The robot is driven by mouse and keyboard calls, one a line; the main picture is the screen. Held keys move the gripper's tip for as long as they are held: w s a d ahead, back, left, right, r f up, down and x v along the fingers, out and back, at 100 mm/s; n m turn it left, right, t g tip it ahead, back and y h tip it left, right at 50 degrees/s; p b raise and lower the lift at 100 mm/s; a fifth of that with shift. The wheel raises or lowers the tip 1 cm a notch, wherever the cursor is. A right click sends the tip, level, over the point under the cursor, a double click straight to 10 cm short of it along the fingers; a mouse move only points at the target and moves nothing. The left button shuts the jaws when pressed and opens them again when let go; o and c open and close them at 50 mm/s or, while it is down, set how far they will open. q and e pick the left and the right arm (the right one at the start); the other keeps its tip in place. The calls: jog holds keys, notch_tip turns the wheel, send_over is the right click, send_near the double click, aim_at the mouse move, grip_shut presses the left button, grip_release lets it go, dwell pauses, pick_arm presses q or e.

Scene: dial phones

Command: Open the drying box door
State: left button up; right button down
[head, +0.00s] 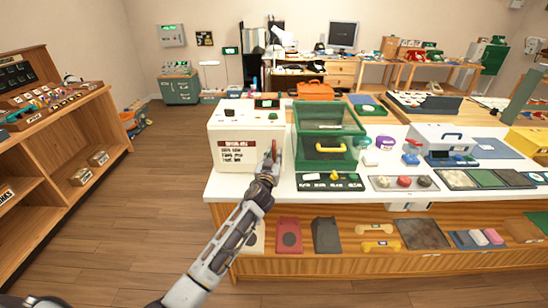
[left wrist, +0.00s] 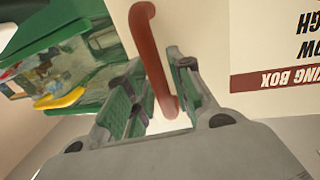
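The drying box (head: 245,135) is a cream-white box with a dark red label on its front, standing at the left end of the white counter. Its door looks closed. A red bar handle (head: 275,149) stands upright at the right side of its front. In the left wrist view the handle (left wrist: 151,50) runs down between my fingers. My left gripper (head: 268,164) is at the handle's lower part, and in the left wrist view (left wrist: 160,85) its fingers are apart, one on each side of the bar. I cannot tell whether either finger touches it. My right gripper is not in view.
A green clear-sided box (head: 328,135) with a yellow handle stands close to the right of the drying box. A dark panel with buttons (head: 330,182) lies in front of it. A wooden shelf (head: 60,130) is at the left, with clear floor between it and the counter.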

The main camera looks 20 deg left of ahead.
pick_arm(q)
grip_shut()
dwell(0.3)
